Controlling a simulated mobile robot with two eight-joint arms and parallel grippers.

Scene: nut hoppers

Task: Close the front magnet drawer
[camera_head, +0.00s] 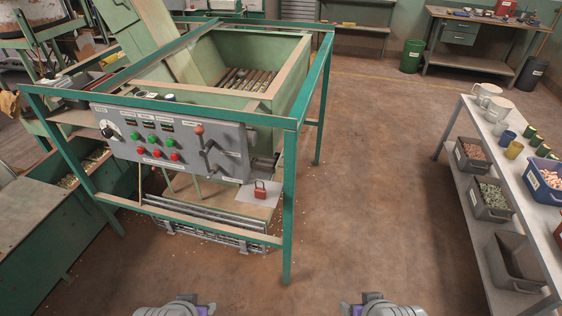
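A green hopper machine (290,95) stands left of centre, with dark metal bars (246,80) in its open top. A small cylindrical metal part (263,165) sticks out at the right end of the grey control panel. Long metal bars (205,217) run along the low front of the frame. I cannot tell for sure which part is the front magnet drawer or how far open it is. My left gripper (178,308) and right gripper (376,306) show only partly at the bottom edge, apart from the machine. Their fingertips are not clear.
The teal frame (287,235) surrounds the machine; its control panel (165,143) has buttons and levers. A red padlock (260,190) sits low at its right. A shelf table (548,178) with bins and mugs stands at right. The brown floor (375,190) between is clear.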

